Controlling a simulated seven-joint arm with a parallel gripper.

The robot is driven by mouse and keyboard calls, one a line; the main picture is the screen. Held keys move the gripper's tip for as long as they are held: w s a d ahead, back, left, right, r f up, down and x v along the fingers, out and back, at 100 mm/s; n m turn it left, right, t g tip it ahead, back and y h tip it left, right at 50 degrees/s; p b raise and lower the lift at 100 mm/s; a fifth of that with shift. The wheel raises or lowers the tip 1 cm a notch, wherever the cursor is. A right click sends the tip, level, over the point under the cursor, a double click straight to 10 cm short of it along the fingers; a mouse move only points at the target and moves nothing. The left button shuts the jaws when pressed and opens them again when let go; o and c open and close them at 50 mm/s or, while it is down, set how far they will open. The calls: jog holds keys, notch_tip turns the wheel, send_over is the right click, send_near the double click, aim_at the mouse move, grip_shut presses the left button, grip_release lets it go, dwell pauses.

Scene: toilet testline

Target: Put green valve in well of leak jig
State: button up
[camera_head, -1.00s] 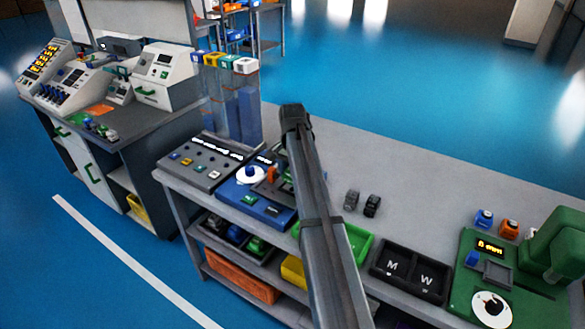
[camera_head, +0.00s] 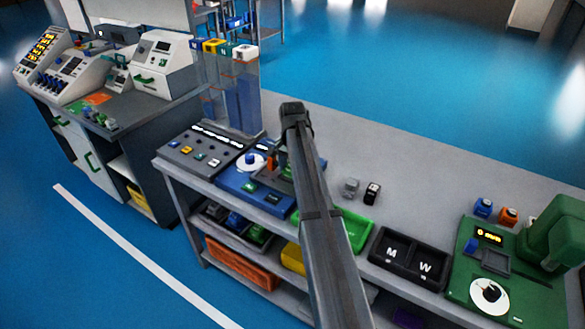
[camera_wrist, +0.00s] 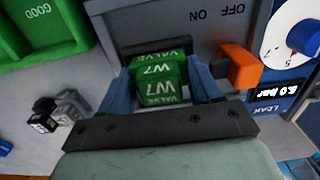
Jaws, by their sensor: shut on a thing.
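The green valve (camera_wrist: 158,78), marked VALVE W7, is between the two blue fingers of my gripper (camera_wrist: 160,70) in the wrist view. My gripper is shut on it. The leak jig (camera_head: 236,180) is the blue unit on the bench in the head view; its grey block with ON and OFF marks (camera_wrist: 215,25) is near the valve in the wrist view. A dark slot-like part (camera_wrist: 150,46) shows just beyond the valve, but I cannot tell whether the valve is in the well. In the head view, my arm hides the gripper and valve.
An orange lever (camera_wrist: 238,64) stands close to the right finger, with a white dial (camera_wrist: 292,35) beyond. A green GOOD tray (camera_wrist: 40,30) and dark and grey small parts (camera_wrist: 58,112) lie left. The M and W bins (camera_head: 408,262) are farther right.

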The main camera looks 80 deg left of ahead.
jog(key=shift+f, duration=0.2)
jog(key=o, duration=1.2)
jog(key=shift+r, duration=0.1)
notch_tip(320, 180, up, 14)
jog(key=shift+s+a+f, duration=0.1)
jog(key=shift+f, duration=0.05)
